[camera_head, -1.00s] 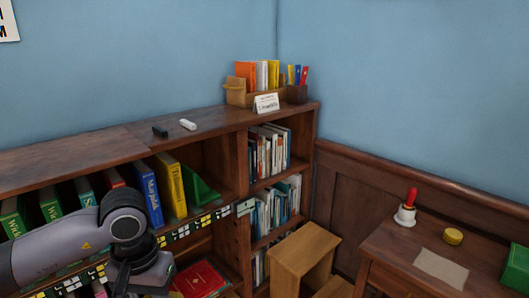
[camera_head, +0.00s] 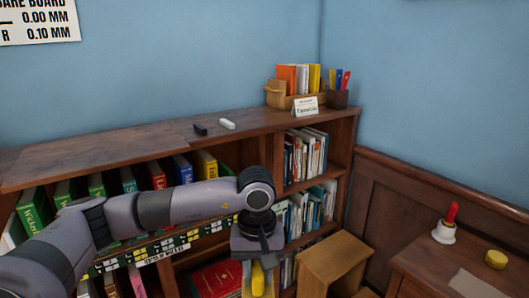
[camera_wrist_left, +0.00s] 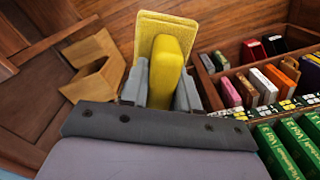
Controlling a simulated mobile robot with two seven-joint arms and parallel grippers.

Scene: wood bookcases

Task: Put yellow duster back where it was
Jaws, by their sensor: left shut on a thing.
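My left gripper (camera_head: 258,266) is low in front of the bookcase (camera_head: 272,133), near its upright divider. It is shut on the yellow duster (camera_head: 258,282), which hangs below it and is cut by the lower picture edge. In the left wrist view the gripper fingers (camera_wrist_left: 163,84) close on both sides of the duster's raised yellow block (camera_wrist_left: 165,62), with a flat yellow part (camera_wrist_left: 160,22) beyond it. The duster seems clear of the shelves. My right gripper is not in view.
Books and a red book (camera_head: 215,280) fill the shelves. A black block (camera_head: 200,129) and a white block (camera_head: 227,124) lie on the bookcase top, which is mostly bare.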

